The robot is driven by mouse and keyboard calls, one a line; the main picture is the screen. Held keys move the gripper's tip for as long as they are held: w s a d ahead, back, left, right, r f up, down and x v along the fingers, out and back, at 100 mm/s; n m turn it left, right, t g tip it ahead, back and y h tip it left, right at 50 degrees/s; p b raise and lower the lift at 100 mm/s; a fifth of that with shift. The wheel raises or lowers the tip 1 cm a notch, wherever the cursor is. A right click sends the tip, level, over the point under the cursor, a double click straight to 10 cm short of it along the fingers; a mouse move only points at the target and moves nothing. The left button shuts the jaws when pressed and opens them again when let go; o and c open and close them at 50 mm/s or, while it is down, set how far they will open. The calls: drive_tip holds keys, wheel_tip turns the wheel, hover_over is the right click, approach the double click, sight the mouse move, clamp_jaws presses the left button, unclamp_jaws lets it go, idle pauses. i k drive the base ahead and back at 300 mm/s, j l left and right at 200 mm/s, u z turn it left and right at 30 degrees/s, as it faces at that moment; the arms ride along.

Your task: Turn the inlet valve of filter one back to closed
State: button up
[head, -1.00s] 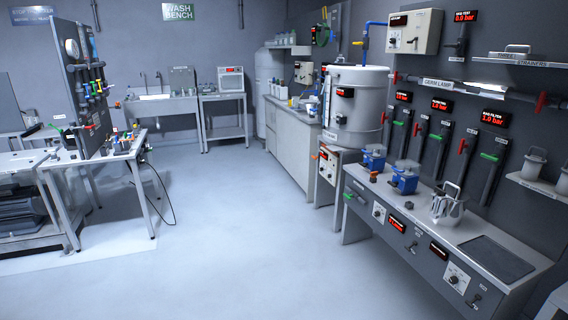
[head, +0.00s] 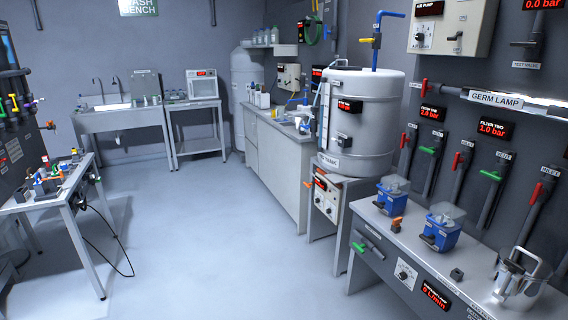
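The filter one display (head: 431,114) is lit red on the right wall, with a smaller number that is hard to read. Below it are two dark upright pipes with valves. The left one has a red handle (head: 403,141) lying roughly along its pipe. The right one has a green handle (head: 428,151) set across its pipe. The small labels above them are too blurred to tell for sure which is the inlet. My gripper is not in view.
The filter two display (head: 491,128) reads 1.0 bar, above another red handle (head: 457,161) and green handle (head: 490,176). A bench (head: 385,240) with blue devices (head: 441,232) and a metal jug (head: 516,278) stands below the valves. The floor (head: 215,250) in the middle is clear.

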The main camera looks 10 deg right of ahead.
sight(404, 140)
drive_tip(key=i+j+z, duration=0.15)
drive_tip(key=i+z, duration=0.15)
drive_tip(key=i, duration=0.2)
drive_tip(key=i+j+z, duration=0.3)
drive_tip(key=i, duration=0.2)
drive_tip(key=i+j+z, duration=0.35)
drive_tip(key=i, duration=0.15)
drive_tip(key=i+j, duration=0.2)
drive_tip(key=j, duration=0.2)
drive_tip(key=i+j+u, duration=0.15)
drive_tip(key=j, duration=0.3)
